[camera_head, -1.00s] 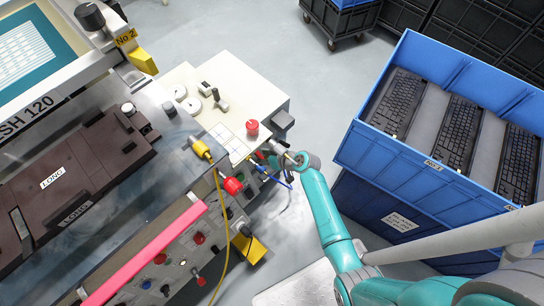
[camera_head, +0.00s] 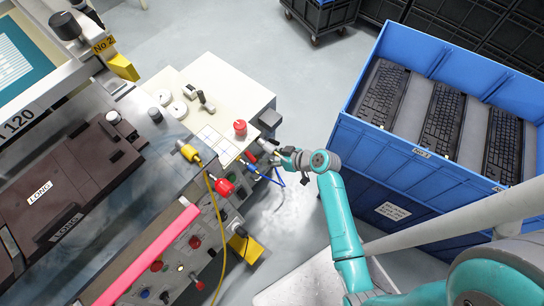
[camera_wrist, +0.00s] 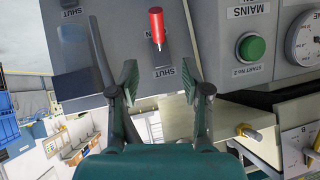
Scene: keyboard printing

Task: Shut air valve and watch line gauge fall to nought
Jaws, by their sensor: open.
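In the wrist view a red-handled lever (camera_wrist: 156,26) stands on a grey panel, between and beyond my fingertips. A label reading SHUT (camera_wrist: 165,72) shows upside down beside it. My gripper (camera_wrist: 160,80) is open and empty, its two fingers apart and not visibly touching the lever. A second SHUT label (camera_wrist: 70,13) is at the upper left, beside a dark blue piece (camera_wrist: 74,48). A round white dial gauge (camera_wrist: 304,42) is cut off at the right edge; its reading is not clear. In the head view my gripper (camera_head: 280,152) is at the machine's right side.
A green START button (camera_wrist: 252,47) sits left of the gauge. In the head view a red button (camera_head: 240,127) stands on the cream top, and a blue hose (camera_head: 279,177) hangs beside my gripper. A blue crate (camera_head: 365,145) of keyboards is at the right.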

